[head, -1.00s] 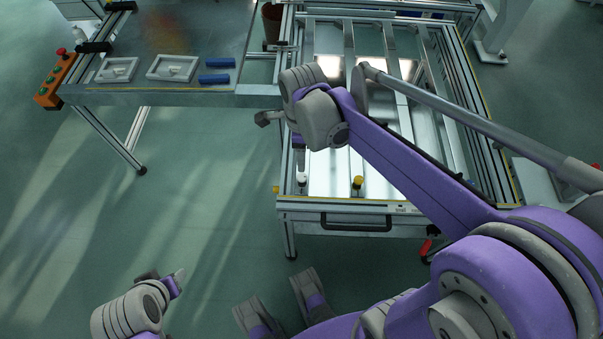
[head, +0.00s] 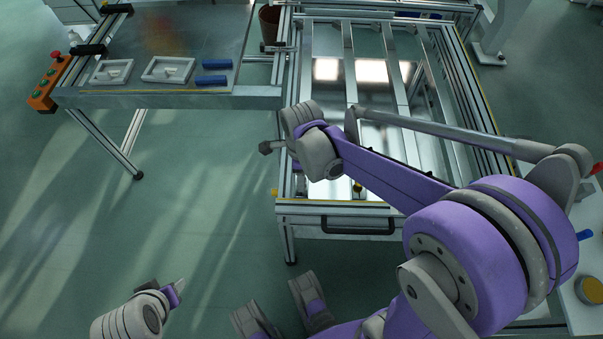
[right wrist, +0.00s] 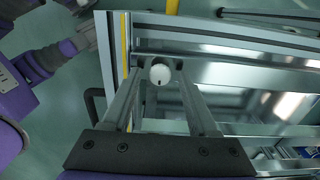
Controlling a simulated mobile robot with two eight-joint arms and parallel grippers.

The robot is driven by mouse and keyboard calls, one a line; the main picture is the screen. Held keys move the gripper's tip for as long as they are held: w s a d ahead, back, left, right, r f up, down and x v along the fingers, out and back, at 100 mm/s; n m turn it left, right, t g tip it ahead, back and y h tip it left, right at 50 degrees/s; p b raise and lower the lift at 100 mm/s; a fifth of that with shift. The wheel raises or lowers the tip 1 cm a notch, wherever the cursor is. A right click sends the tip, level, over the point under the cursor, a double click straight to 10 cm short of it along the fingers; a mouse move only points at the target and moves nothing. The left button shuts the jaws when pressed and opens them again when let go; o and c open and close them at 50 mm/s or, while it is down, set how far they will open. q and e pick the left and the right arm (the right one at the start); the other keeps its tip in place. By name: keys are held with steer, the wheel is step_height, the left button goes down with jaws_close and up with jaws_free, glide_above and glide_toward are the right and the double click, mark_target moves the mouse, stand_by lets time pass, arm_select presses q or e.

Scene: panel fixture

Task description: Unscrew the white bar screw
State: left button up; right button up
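The white bar screw (right wrist: 160,73) shows in the right wrist view as a round white head with a small dark mark, near the panel frame's edge. My right gripper (right wrist: 158,70) is open, with one finger on each side of the white head and narrow gaps visible between. In the head view my right arm hides the white screw and the fingertips. A yellow-and-black screw (head: 357,188) stands farther right on the frame's front part. My left gripper (head: 178,288) is at the lower left of the head view, away from the fixture; its finger opening is unclear.
The panel fixture's metal frame (head: 455,95) has rails and a black front handle (head: 357,229). A side table (head: 150,99) at the upper left carries two white trays and blue blocks. An orange button box (head: 46,91) hangs at its end. The floor at left is clear.

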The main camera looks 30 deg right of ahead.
jaws_close()
steer(key=shift+n, duration=0.3)
